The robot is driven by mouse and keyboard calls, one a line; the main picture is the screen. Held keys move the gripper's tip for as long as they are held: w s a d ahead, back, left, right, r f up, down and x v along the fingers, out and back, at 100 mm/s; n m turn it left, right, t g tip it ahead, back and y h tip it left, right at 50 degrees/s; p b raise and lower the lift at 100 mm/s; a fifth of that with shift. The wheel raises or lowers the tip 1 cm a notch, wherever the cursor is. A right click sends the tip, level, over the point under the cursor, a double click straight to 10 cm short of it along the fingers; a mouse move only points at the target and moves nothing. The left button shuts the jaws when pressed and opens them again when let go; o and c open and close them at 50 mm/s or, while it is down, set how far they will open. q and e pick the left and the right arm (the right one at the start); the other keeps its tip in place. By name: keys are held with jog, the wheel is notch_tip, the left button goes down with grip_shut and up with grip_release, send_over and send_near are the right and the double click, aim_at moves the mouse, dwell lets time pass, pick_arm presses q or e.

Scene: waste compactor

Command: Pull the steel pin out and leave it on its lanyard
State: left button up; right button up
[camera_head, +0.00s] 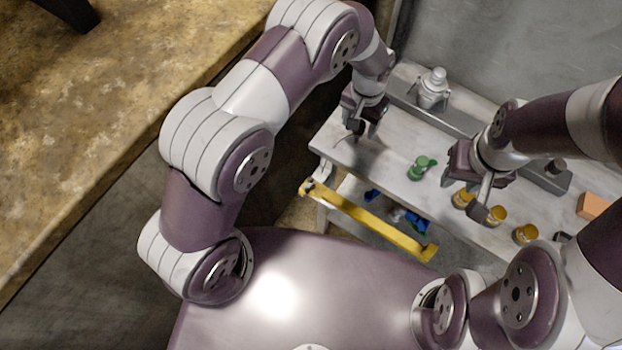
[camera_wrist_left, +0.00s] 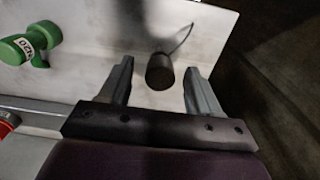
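In the left wrist view a dark round cylinder (camera_wrist_left: 160,72), which looks like the head of the pin, stands on the pale top. A thin dark cord (camera_wrist_left: 183,42), apparently its lanyard, curves away from it. My left gripper (camera_wrist_left: 158,90) is open, with its two fingers apart and the cylinder showing between their tips. I cannot tell whether either finger touches it. In the head view my left gripper (camera_head: 360,128) points down at the bench's left end and hides the pin. My right gripper (camera_head: 484,205) is over the bench front near the yellow knobs; its finger gap is unclear.
A green knob-like part (camera_head: 420,167) stands right of my left gripper. Several yellow parts (camera_head: 497,215) line the bench front (camera_head: 395,180). A yellow bar (camera_head: 370,220) crosses below its edge. A grey bottle-shaped fitting (camera_head: 433,88) stands behind, and an orange block (camera_head: 592,206) lies at right.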

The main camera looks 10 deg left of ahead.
pick_arm(q)
jog(key=shift+r, duration=0.1)
notch_tip(320, 180, up, 12)
jog(key=r+b, duration=0.1)
jog(key=b, duration=0.1)
jog(key=s+a+n+t, duration=0.1)
jog(key=s+a+n, duration=0.2)
jog(key=s+a, duration=1.4)
jog(key=shift+f+n, duration=0.35)
jog(key=shift+n, duration=0.05)
jog(key=shift+s+a, duration=0.1)
jog(key=shift+s, duration=0.05)
jog(key=shift+s, duration=0.1)
